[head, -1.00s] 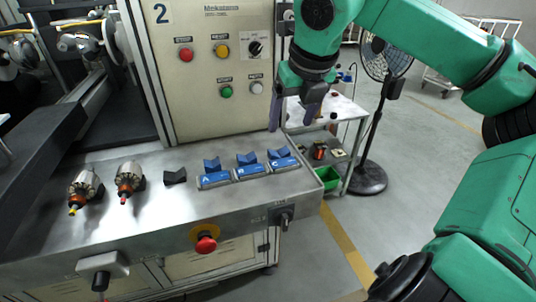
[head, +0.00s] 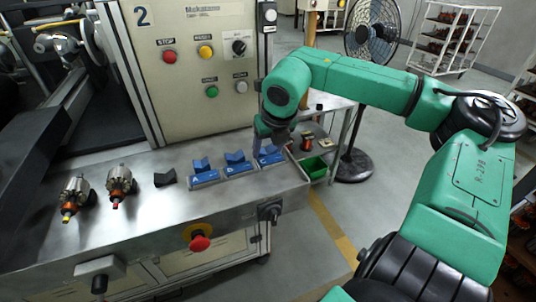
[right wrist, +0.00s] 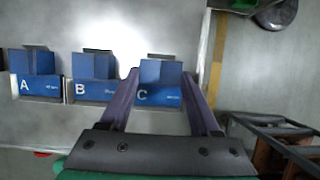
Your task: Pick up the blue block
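Three blue V-shaped blocks sit in a row on the steel bench (head: 130,220), on blue bases marked A, B and C. Block A (head: 201,165) is at the left and block B (head: 235,158) in the middle. Block C (head: 268,151) is at the right, partly hidden by my right gripper (head: 271,140). In the right wrist view, the open fingers of my right gripper (right wrist: 160,75) stand on either side of block C (right wrist: 160,72), with gaps at both sides. My left gripper is not in view.
A small black block (head: 165,178) and two copper-wound armatures (head: 121,184) lie left on the bench. A control panel (head: 185,75) rises behind. A red stop button (head: 200,243) is on the bench front. A cart with a green bin (head: 314,167) stands right.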

